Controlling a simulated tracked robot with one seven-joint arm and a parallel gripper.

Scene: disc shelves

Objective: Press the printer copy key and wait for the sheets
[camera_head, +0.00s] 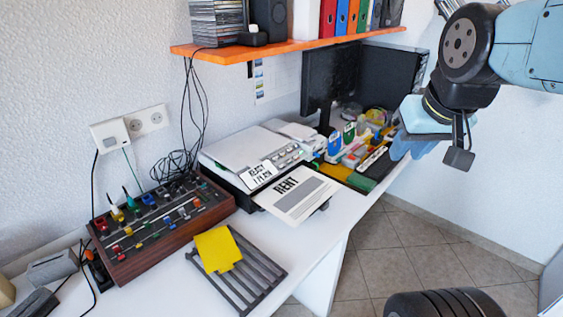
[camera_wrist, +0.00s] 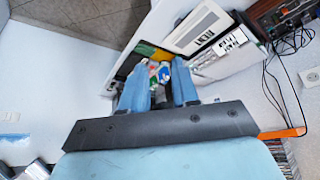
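The white printer (camera_head: 247,150) stands on the desk under the shelf. Its front panel has a row of grey keys (camera_head: 288,157) and a display (camera_head: 261,173) whose text seems to begin with READY. A sheet marked RENT (camera_head: 302,195) lies on its front tray; it also shows in the wrist view (camera_wrist: 196,28). My gripper (camera_head: 402,143) is in the air to the right of the printer, apart from it. In the wrist view my gripper (camera_wrist: 158,80) has a gap between its blue fingers and holds nothing. I cannot tell which key is copy.
A wooden-sided mixer (camera_head: 160,225) and a dark slatted rack (camera_head: 262,272) with yellow paper (camera_head: 217,250) are left and in front of the printer. An orange shelf (camera_head: 290,45) overhangs it. A monitor (camera_head: 330,75) and small coloured items stand behind. Floor is open at right.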

